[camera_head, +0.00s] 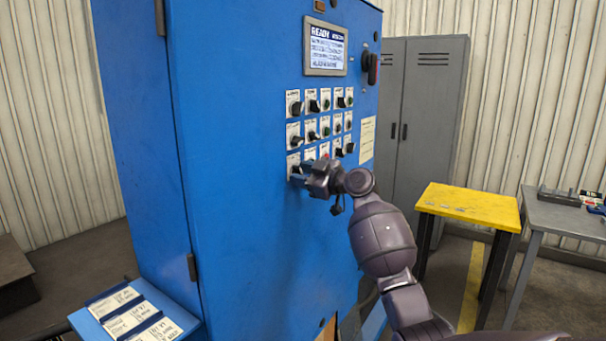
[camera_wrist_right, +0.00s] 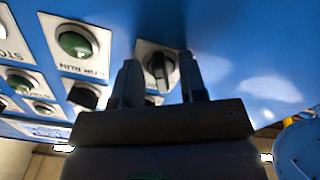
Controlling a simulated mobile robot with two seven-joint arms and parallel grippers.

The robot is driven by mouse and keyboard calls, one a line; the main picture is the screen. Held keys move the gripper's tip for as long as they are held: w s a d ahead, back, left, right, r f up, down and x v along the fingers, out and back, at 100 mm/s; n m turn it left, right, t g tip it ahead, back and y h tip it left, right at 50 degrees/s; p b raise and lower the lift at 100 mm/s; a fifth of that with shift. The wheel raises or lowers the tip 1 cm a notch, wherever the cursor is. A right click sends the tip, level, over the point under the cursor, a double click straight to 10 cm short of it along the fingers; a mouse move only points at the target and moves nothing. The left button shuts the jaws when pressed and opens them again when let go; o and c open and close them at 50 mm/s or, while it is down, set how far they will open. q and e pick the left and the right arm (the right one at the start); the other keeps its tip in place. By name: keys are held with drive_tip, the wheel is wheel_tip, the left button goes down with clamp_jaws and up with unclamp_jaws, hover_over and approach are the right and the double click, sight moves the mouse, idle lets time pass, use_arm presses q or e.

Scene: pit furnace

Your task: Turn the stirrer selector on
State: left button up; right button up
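The blue cabinet (camera_head: 240,150) carries a panel of knobs and buttons in rows on white plates. A black selector knob on a white plate shows in the right wrist view (camera_wrist_right: 160,68); it appears to be the leftmost one of the bottom row. I cannot read its label, so I cannot confirm it is the stirrer selector. My right gripper (camera_head: 298,172) is at this lower left corner of the panel. In the right wrist view its two fingers (camera_wrist_right: 159,72) stand apart on either side of the knob, with gaps visible. My left gripper is out of view.
A lit display (camera_head: 325,47) sits above the controls, with a dark rotary switch (camera_head: 370,66) to its right. Green buttons (camera_wrist_right: 76,44) neighbour the knob. A grey locker (camera_head: 425,110), yellow table (camera_head: 468,204) and grey bench (camera_head: 560,217) stand to the right. Label cards lie lower left.

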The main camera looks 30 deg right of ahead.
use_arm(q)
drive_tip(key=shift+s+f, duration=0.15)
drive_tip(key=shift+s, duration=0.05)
use_arm(e)
drive_tip(key=shift+c, duration=0.3)
clamp_jaws()
use_arm(q)
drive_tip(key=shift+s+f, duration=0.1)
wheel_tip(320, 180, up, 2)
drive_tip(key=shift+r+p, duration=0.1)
drive_tip(key=shift+p, duration=0.95)
use_arm(e)
drive_tip(key=m, duration=1.1)
drive_tip(key=shift+s+a+m, duration=0.1)
drive_tip(key=shift+a+m, duration=0.1)
drive_tip(key=shift+m, duration=0.2)
